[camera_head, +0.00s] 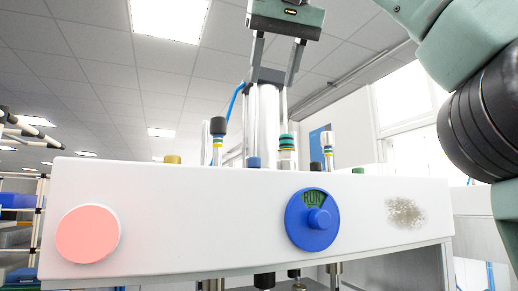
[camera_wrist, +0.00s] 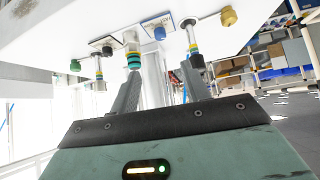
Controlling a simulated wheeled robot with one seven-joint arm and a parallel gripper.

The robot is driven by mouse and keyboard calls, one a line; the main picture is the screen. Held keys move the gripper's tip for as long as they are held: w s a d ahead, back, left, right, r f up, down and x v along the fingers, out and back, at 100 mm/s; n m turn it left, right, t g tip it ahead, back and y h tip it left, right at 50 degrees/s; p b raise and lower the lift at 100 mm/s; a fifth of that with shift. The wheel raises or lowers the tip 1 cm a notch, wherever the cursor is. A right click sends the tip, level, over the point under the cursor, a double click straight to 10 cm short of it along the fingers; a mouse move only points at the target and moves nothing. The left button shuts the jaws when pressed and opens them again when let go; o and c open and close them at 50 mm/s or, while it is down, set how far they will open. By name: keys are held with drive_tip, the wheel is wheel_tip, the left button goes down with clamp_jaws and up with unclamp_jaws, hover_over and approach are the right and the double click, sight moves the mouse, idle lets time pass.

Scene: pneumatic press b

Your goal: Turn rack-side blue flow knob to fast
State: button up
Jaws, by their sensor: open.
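A small blue knob (camera_head: 254,162) stands on top of the white press housing (camera_head: 200,200), left of centre. It also shows in the wrist view (camera_wrist: 159,33), beside a printed label (camera_wrist: 155,22). Knob pointers are too small to read. My gripper (camera_head: 271,75) is open and empty, above and behind the knobs, its fingers pointing down near the silver cylinder. In the wrist view the fingers (camera_wrist: 158,82) are apart, touching no knob.
Black-capped and teal-ringed fittings (camera_head: 287,145) stand close to the knobs. A yellow knob (camera_head: 172,159) and a green knob (camera_head: 358,170) are at the sides. The front has a large blue RUN dial (camera_head: 312,219) and a pink button (camera_head: 88,233). A rack (camera_head: 38,205) is left.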

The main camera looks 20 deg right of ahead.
sight(254, 163)
drive_tip(key=x, duration=1.7)
drive_tip(key=shift+w+f, duration=0.1)
drive_tip(key=shift+f, duration=0.1)
drive_tip(key=c, duration=1)
